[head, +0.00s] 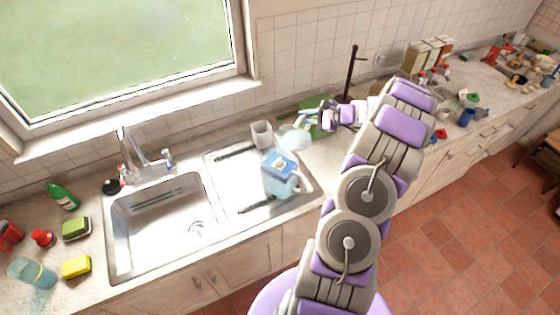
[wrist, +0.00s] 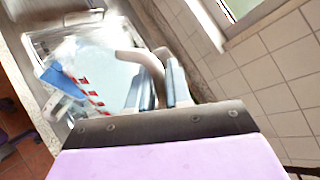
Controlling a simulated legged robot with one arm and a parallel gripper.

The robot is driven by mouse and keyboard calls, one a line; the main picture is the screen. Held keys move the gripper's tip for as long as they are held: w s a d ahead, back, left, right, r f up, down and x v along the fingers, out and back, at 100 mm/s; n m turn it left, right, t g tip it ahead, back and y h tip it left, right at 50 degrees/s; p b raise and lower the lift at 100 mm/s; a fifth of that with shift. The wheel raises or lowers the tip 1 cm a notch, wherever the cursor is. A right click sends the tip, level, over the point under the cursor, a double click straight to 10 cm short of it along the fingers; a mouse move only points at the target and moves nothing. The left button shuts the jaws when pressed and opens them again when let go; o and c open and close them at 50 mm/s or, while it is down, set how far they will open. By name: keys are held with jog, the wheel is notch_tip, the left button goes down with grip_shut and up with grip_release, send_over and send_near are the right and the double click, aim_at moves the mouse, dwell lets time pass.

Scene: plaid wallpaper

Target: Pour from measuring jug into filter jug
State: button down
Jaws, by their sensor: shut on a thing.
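The filter jug (head: 283,186), pale and see-through with a blue and white lid (head: 279,164), stands on the steel drainboard. My gripper (head: 328,114) is shut on the handle of the clear measuring jug (head: 294,139), behind and slightly right of the filter jug in the head view. In the wrist view, the fingers (wrist: 158,86) close on the grey curved handle (wrist: 148,60). The clear measuring jug (wrist: 112,76) shows red marks and overlaps the filter jug's blue lid (wrist: 62,82). The measuring jug's exact tilt and contents are hard to tell.
A grey cup (head: 262,134) stands behind the filter jug. The empty sink basin (head: 165,225) and tap (head: 145,155) are left. A green board (head: 318,118) and dark stand (head: 351,75) are near my gripper. Sponges, a bottle and a glass stand far left; clutter fills the right counter.

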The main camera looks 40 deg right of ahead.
aim_at(300, 117)
jog(key=shift+a+r+n+g+h+b, duration=0.15)
jog(key=shift+a+n+h+b, duration=0.35)
jog(key=shift+b, duration=1.1)
jog(key=shift+a+r+n+g+h+b, duration=0.15)
jog(key=shift+a+b, duration=0.5)
jog(key=shift+b, duration=0.95)
dwell(3.6)
jog(key=shift+a+r+n+h+b, duration=0.15)
jog(key=shift+a+n+h+b, duration=0.15)
jog(key=shift+b, duration=0.3)
dwell(0.6)
